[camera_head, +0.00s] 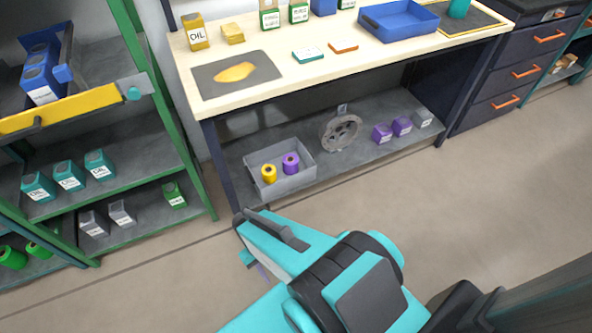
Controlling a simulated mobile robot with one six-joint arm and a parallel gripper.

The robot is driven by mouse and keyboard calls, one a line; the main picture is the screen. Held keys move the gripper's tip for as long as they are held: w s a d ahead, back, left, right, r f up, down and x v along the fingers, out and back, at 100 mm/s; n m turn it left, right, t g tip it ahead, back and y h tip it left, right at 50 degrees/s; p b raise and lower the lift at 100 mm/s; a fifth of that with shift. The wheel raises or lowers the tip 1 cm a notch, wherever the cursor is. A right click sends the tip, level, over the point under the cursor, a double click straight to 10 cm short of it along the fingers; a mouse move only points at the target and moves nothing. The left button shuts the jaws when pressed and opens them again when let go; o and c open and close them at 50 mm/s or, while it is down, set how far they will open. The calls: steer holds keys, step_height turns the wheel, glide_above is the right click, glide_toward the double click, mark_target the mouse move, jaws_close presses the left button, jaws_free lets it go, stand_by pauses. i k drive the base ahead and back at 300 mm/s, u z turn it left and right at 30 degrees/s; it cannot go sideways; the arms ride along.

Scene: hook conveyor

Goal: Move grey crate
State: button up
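The grey crate (294,184) stands upright on the grey lower shelf (372,150) under the cream-topped workbench, near the shelf's left end. Inside it stand a yellow spool (269,174) and a purple spool (291,163). My turquoise and dark arm reaches up from the bottom of the view. My gripper (254,264) is at its far end, in front of and below the crate in the picture, apart from it. The gripper's fingers are mostly hidden by my arm, so I cannot see whether they are open.
A grey wheel-like part (341,132) stands right of the crate, with purple canisters (392,130) farther along. The bench's dark left leg (220,165) is close to the crate. A green rack (160,110) stands at left. The floor (470,185) in front is clear.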

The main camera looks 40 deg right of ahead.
mark_target(273, 154)
steer(key=z, duration=0.85)
steer(key=k, duration=0.95)
steer(key=i, duration=0.85)
